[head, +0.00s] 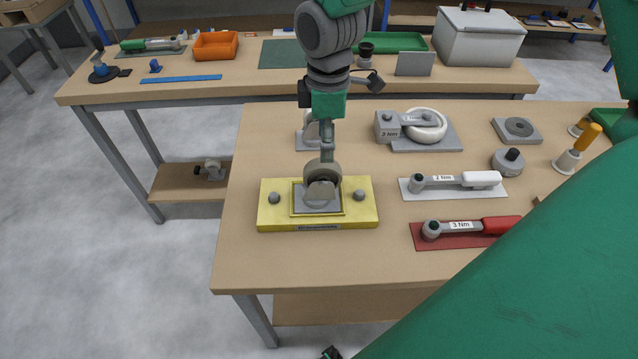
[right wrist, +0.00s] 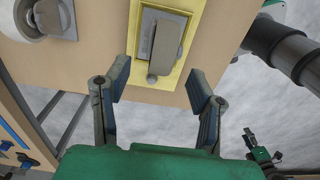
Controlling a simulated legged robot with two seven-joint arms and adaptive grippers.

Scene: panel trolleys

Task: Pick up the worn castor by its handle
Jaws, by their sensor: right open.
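The worn castor (head: 322,193) sits in a square recess of a yellow holder (head: 266,210) near the left side of the front table. It shows a brownish wheel and grey metal. In the right wrist view the castor (right wrist: 166,48) lies just past my fingertips, and I cannot clearly tell its handle apart. My right gripper (head: 326,156) points down over the castor, its fingers seen edge-on. In its wrist view the right gripper (right wrist: 158,75) is open, with nothing between the fingers. My left gripper (right wrist: 262,150) appears small at the lower right there; its jaws are unclear.
Right of the holder lie a white-handled torque wrench (head: 460,182) and a red-handled one (head: 465,227). A white-wheeled castor (head: 425,125) lies behind them. Another grey castor (head: 307,137) stands behind my right gripper. A back table (head: 215,92) holds an orange bin (head: 215,46).

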